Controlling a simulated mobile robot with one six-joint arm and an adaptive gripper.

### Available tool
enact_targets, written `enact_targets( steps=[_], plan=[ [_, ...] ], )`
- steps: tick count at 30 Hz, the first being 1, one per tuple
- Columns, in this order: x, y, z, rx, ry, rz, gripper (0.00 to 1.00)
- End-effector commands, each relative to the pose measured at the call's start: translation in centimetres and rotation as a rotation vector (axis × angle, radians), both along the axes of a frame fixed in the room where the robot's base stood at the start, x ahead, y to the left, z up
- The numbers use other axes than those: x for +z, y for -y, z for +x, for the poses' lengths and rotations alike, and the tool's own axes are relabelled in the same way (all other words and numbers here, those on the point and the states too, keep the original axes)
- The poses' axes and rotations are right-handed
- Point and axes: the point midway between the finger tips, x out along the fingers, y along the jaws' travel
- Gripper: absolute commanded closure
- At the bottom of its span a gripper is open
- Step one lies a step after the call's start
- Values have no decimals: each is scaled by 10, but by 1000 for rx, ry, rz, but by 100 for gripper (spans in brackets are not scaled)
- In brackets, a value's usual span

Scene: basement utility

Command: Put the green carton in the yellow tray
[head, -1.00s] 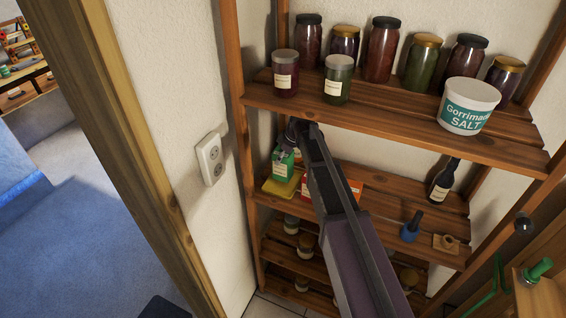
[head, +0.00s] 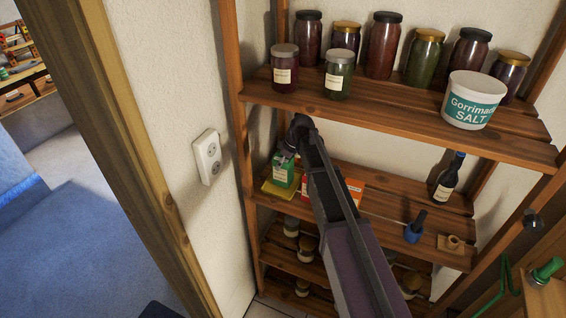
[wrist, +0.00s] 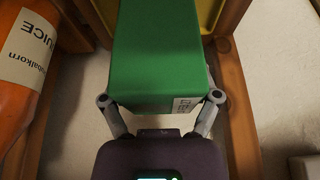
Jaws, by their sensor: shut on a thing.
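The green carton (head: 283,173) is upright over the yellow tray (head: 272,187) at the left end of the middle shelf. In the wrist view the carton (wrist: 157,50) fills the space between the fingers, and yellow tray edges (wrist: 228,15) show beside it. My gripper (head: 287,152) is shut on the carton's upper part. The carton's lower end overlaps the tray in the head view. I cannot tell whether it touches the tray floor.
An orange juice bottle (wrist: 28,65) is left of the carton in the wrist view. Jars and a salt tub (head: 470,100) stand on the shelf above. A dark bottle (head: 448,178) and a blue item (head: 414,232) are to the right. A wooden post (head: 243,150) is close on the left.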

Motion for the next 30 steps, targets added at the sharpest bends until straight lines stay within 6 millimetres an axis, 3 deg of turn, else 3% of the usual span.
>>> enact_targets(
  steps=[5, 6, 7, 22, 30],
  plan=[
    [-5, 0, 0, 0, 0, 1, 82],
    [-4, 0, 0, 0, 0, 0, 9],
    [-4, 0, 0, 0, 0, 0, 0],
    [-3, 0, 0, 1, 0, 0, 0],
    [8, 2, -1, 0, 0, 0, 0]
  ],
)
